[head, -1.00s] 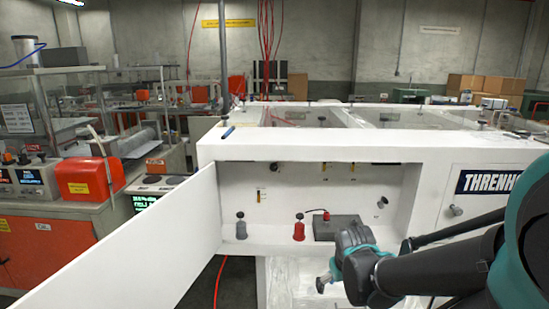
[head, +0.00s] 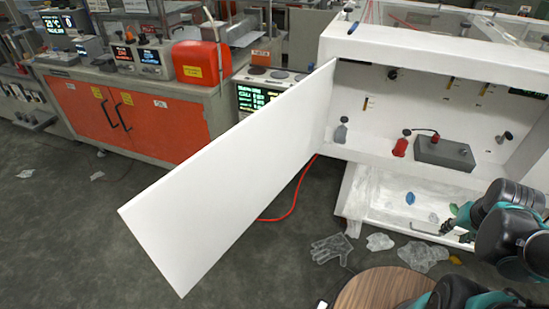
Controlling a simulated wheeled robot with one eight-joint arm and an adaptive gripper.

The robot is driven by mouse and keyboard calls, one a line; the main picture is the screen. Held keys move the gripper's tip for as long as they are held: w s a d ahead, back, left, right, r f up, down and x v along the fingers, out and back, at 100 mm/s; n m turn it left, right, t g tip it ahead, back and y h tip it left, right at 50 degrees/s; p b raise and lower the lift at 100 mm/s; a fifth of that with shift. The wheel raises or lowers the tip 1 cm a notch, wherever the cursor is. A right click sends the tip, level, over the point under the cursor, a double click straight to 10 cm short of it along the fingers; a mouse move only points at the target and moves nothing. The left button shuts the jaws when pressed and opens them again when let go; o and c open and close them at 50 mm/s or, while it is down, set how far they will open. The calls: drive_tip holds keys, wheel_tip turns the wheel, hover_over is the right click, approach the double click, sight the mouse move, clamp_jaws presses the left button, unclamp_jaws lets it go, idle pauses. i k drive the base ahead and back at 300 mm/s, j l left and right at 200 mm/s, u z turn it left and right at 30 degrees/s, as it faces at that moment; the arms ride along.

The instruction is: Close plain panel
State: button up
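The plain panel (head: 235,180) is a blank white door standing wide open in the head view. It is hinged at the left side of the white cabinet (head: 375,146) and swings out toward the lower left. The cabinet's compartment is exposed, with a grey bottle (head: 341,133), a red bottle (head: 401,146) and a grey box (head: 444,153) inside. My gripper (head: 447,227) is at the right, in front of the cabinet's lower part. It is well apart from the panel. Its fingers are small and partly hidden, so I cannot tell whether they are open.
An orange-doored workbench (head: 150,118) stands behind the panel at the left. A red cable (head: 293,205) lies on the floor behind it. A clear glove (head: 332,248) and plastic scraps lie before the cabinet. A round wooden top (head: 375,290) is at the bottom. The floor at lower left is clear.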

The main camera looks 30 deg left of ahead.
sight(184, 221)
drive_tip(key=k+j+z, duration=0.15)
drive_tip(key=j+z, duration=0.15)
drive_tip(key=z, duration=0.2)
drive_tip(key=k+j+z, duration=0.25)
drive_tip(key=z, duration=0.2)
drive_tip(key=k+j+z, duration=0.15)
drive_tip(key=z, duration=0.35)
drive_tip(key=k+z, duration=0.3)
drive_tip(key=k, duration=0.55)
drive_tip(key=k+j+u, duration=0.15)
drive_tip(key=k+u, duration=0.2)
drive_tip(key=k, duration=0.15)
drive_tip(key=k+j+u, duration=0.3)
drive_tip(key=k, duration=0.15)
drive_tip(key=k+j+u, duration=0.45)
drive_tip(key=k+j, duration=0.15)
drive_tip(key=z, duration=0.15)
